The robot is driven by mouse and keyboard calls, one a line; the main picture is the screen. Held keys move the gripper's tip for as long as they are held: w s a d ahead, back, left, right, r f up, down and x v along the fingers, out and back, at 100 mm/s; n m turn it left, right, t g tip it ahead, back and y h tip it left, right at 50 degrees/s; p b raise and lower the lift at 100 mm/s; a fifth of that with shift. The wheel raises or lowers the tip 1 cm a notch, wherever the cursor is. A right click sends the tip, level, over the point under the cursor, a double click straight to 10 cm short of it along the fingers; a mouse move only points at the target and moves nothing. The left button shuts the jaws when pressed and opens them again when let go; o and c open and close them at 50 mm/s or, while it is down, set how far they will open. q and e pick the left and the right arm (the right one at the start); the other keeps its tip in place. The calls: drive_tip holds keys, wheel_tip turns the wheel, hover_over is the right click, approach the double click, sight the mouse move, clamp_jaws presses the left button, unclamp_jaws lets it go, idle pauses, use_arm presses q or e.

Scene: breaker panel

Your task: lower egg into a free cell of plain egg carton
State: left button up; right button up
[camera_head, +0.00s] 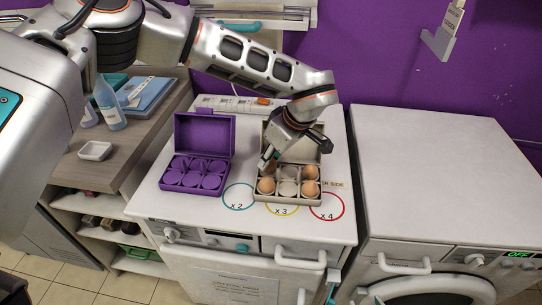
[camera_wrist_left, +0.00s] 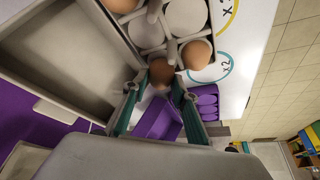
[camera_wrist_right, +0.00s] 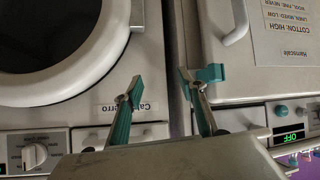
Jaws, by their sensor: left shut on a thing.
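The plain egg carton (camera_head: 287,201) stands open on the left white machine, its lid raised at the back. Brown eggs sit at its front left (camera_head: 266,186), back right (camera_head: 311,172) and front right (camera_head: 310,188). The two middle cells (camera_head: 289,188) look empty. My left gripper (camera_head: 268,161) reaches down at the back left cell, shut on a brown egg (camera_wrist_left: 162,72). The egg is low at that cell; whether it touches the bottom is hidden. My right gripper (camera_wrist_right: 160,82) is open and empty in front of the machines.
A purple egg carton (camera_head: 193,193) stands open to the left, with purple cells. Coloured circles marked x2 (camera_head: 238,197), x3 and x4 (camera_head: 327,207) lie along the front. The right machine's top (camera_head: 430,170) is clear. A power strip lies behind the cartons.

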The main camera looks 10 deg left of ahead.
use_arm(q)
drive_tip(key=shift+f+b, duration=0.45)
drive_tip(key=shift+f, duration=0.55)
idle(0.5)
drive_tip(key=o, duration=1.2)
drive_tip(key=shift+r, duration=0.15)
